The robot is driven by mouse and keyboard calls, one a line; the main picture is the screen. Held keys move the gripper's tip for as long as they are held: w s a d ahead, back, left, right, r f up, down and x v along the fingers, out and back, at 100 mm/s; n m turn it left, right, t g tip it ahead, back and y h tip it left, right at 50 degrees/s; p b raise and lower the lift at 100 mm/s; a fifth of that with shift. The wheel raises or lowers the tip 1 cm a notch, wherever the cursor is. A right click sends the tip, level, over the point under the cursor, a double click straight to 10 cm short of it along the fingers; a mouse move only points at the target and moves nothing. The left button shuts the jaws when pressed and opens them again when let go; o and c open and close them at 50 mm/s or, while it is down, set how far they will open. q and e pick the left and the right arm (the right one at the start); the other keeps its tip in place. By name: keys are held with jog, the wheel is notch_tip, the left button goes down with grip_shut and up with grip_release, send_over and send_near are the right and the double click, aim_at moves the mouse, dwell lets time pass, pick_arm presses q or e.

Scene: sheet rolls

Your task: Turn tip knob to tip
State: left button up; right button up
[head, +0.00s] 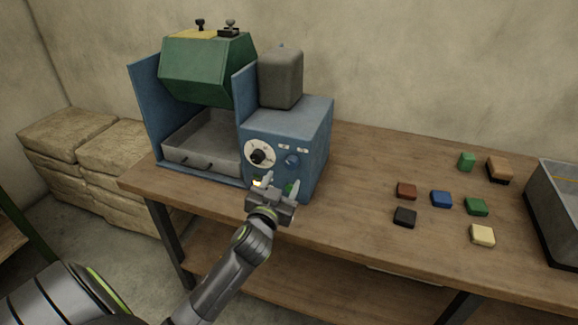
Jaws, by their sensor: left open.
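A blue machine (312,128) stands on the wooden bench with a green drum (208,68) over a grey tray (206,141). Its front panel has a black knob (258,156) on a white dial and a smaller blue knob (292,160) to the right. The small labels above are too small to read, so I cannot tell which is the tip knob. My left gripper (279,184) is open and empty in front of the panel, below both knobs and apart from them. My right gripper is out of view.
Several coloured blocks lie on the right of the bench (360,165), such as a blue block (441,199). A grey bin (560,215) stands at the right edge. Stacked sacks (75,145) lie left of the bench. The bench between machine and blocks is clear.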

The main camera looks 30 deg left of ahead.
aim_at(290, 165)
pick_arm(q)
jog(key=x, duration=0.7)
jog(key=shift+p, duration=0.3)
jog(key=c, duration=1)
